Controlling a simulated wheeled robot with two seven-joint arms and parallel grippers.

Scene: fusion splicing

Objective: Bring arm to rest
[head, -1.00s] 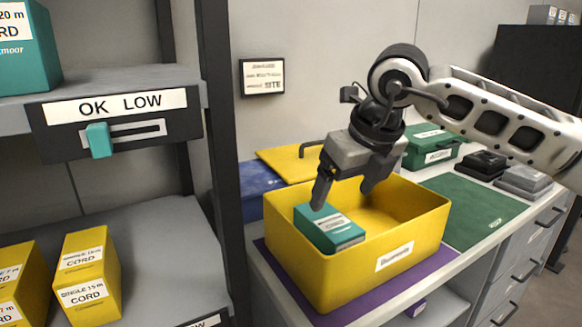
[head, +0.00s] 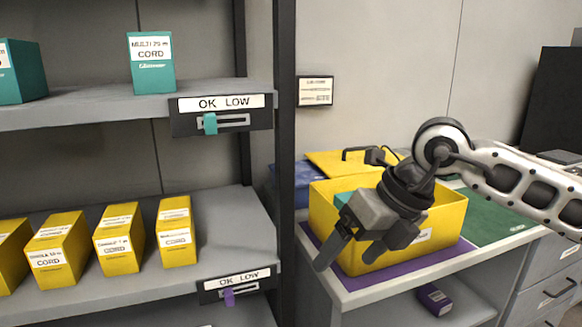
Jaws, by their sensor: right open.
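My right gripper (head: 345,254) is in front of the yellow bin (head: 440,228), pointing down and to the left. Its two fingers are apart with nothing between them. The teal cord box (head: 343,198) lies inside the yellow bin at its left end, mostly hidden by the bin wall and my gripper. The bin stands on a purple mat (head: 358,283) on the counter. My left gripper is not in view.
A shelf rack (head: 285,130) stands at the left, with teal boxes (head: 152,64) above and several yellow cord boxes (head: 176,232) below. Slider labels (head: 222,110) hang on the shelf edges. A green mat (head: 492,215) lies right of the bin. A purple box (head: 434,299) sits under the counter.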

